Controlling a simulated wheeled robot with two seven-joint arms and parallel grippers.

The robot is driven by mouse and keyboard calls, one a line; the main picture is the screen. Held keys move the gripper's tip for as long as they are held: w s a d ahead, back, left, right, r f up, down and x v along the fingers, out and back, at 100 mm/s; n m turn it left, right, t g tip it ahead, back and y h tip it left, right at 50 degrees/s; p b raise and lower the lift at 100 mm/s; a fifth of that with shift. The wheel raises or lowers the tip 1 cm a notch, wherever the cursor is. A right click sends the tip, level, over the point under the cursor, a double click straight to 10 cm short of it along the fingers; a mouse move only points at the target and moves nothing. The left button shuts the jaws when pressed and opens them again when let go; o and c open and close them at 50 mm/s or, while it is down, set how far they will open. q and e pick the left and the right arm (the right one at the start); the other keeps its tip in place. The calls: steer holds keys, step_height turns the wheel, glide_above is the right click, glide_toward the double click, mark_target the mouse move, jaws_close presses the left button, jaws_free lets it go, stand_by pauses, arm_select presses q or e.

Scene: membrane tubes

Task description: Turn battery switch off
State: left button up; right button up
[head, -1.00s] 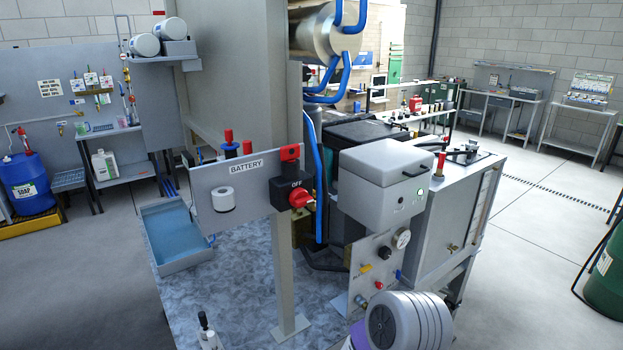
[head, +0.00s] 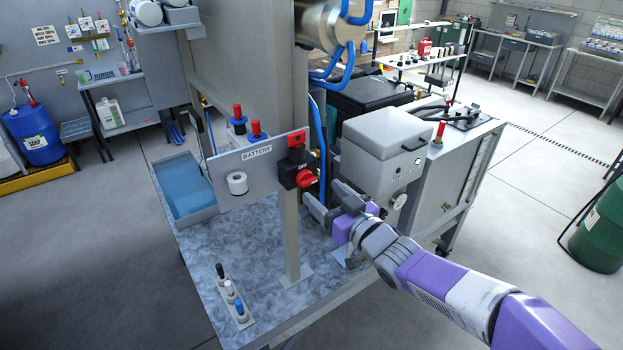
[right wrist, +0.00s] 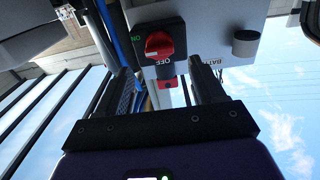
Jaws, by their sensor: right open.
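The battery switch is a red rotary knob (head: 306,178) on a black box, at the right end of a grey panel (head: 262,175) labelled BATTERY. In the right wrist view the red knob (right wrist: 158,45) lies ahead of the fingers, with ON and OFF printed beside it. I cannot tell which mark it points to. My right gripper (head: 327,203) is open and empty, just below and to the right of the knob, apart from it. In the right wrist view the fingers of the right gripper (right wrist: 162,75) stand wide apart. My left gripper is not in view.
A white round knob (head: 237,183) sits on the panel's left part. A grey box (head: 385,143) stands close to the right of the switch, and blue hoses (head: 321,140) run behind it. A post (head: 289,235) holds the panel. The bench top (head: 240,260) is mostly bare in front.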

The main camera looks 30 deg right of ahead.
mark_target(310, 182)
steer(key=w, duration=0.5)
steer(key=shift+w+a, duration=0.25)
steer(key=shift+w, duration=0.1)
